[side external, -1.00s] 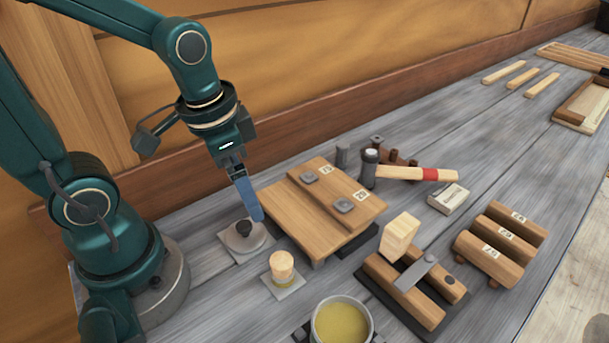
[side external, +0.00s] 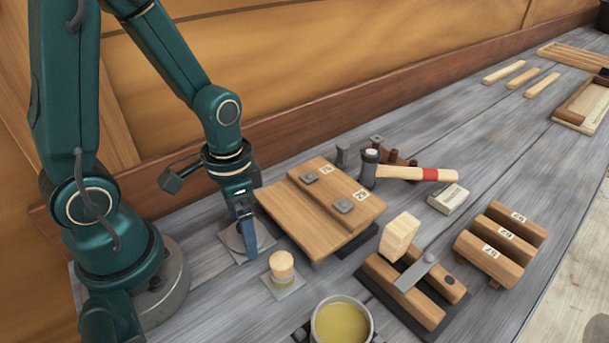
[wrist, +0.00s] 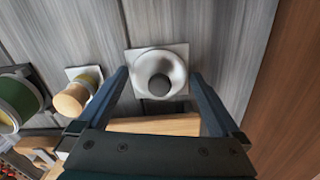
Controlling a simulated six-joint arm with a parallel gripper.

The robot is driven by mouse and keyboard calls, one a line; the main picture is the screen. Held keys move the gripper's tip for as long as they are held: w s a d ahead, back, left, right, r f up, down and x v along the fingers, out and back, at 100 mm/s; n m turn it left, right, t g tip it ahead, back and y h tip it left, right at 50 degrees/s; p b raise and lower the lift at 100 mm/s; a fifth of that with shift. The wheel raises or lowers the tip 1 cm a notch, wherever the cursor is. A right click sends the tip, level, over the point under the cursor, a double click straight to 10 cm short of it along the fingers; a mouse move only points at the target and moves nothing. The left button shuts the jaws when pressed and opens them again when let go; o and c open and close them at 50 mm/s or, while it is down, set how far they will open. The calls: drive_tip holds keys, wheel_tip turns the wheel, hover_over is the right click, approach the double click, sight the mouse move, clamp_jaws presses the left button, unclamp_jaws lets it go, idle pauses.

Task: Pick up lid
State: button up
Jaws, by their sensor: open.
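The lid (wrist: 148,62) is a pale grey disc with a dark round knob (wrist: 159,85), lying on a light square pad (wrist: 137,53). In the side view my gripper (side external: 246,243) is low over the pad (side external: 228,243) and hides most of the lid. In the wrist view my gripper (wrist: 160,76) is open, with one finger on each side of the lid and the knob between them. Nothing is held. I cannot tell exactly how far the fingertips are above the pad.
A cork-topped jar (side external: 282,267) stands close in front of my gripper. A numbered plank assembly (side external: 320,210) is just to its right. A pot of yellow liquid (side external: 342,322) stands near the front edge.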

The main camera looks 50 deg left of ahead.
drive_tip(key=c, duration=1)
